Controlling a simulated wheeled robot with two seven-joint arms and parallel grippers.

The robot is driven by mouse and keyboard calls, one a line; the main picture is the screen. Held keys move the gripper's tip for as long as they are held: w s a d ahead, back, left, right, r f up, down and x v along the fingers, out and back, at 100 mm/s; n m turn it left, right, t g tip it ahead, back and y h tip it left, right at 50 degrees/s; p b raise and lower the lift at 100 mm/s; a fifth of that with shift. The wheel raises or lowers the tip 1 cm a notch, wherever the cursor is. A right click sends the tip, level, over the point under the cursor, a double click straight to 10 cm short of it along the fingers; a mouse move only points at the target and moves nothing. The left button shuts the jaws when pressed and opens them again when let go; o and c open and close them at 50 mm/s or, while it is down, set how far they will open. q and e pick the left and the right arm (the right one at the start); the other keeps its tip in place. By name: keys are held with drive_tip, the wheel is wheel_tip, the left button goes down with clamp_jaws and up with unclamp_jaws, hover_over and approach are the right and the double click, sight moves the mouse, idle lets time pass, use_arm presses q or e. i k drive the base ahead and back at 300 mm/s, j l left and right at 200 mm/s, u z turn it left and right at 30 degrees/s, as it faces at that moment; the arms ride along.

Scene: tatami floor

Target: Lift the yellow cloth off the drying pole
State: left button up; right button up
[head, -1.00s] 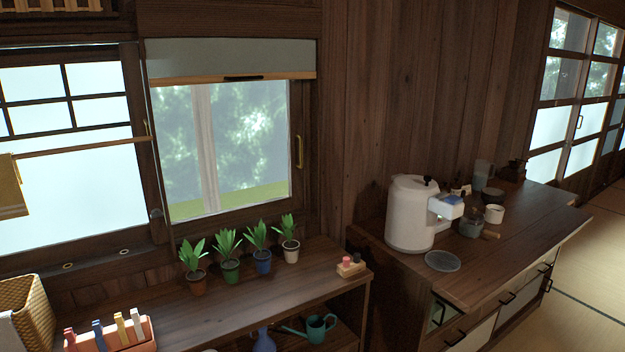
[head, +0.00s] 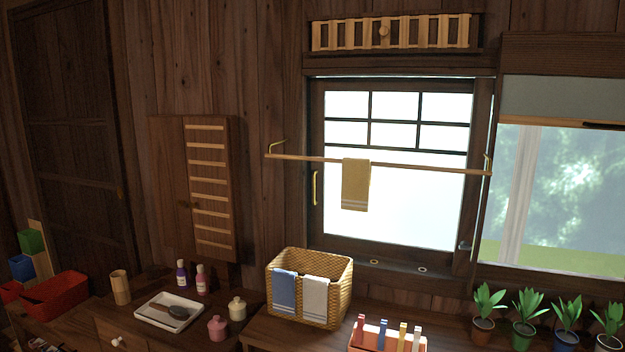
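The yellow cloth (head: 355,185) hangs folded over the wooden drying pole (head: 430,168), left of the pole's middle. It has pale stripes near its lower edge. The pole runs across the front of a bright window and is held at each end by a brass-coloured hook. Neither of my grippers shows in the head view.
Below the pole, a woven basket (head: 342,290) stands on the counter with a blue cloth (head: 284,291) and a white cloth (head: 315,298) over its rim. A pink clothespin box (head: 372,344) and potted plants (head: 524,318) stand to the right. A white tray (head: 153,319) lies left.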

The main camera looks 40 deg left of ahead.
sight(357, 172)
drive_tip(key=u, duration=1)
drive_tip(key=k+j+z, duration=0.1)
drive_tip(key=j, duration=0.3)
drive_tip(key=j+z, duration=0.1)
drive_tip(key=j, duration=0.25)
drive_tip(key=k+j+z, duration=0.1)
drive_tip(key=j, duration=0.3)
drive_tip(key=k+j+z, duration=0.1)
drive_tip(key=j, duration=0.25)
drive_tip(key=k, duration=0.1)
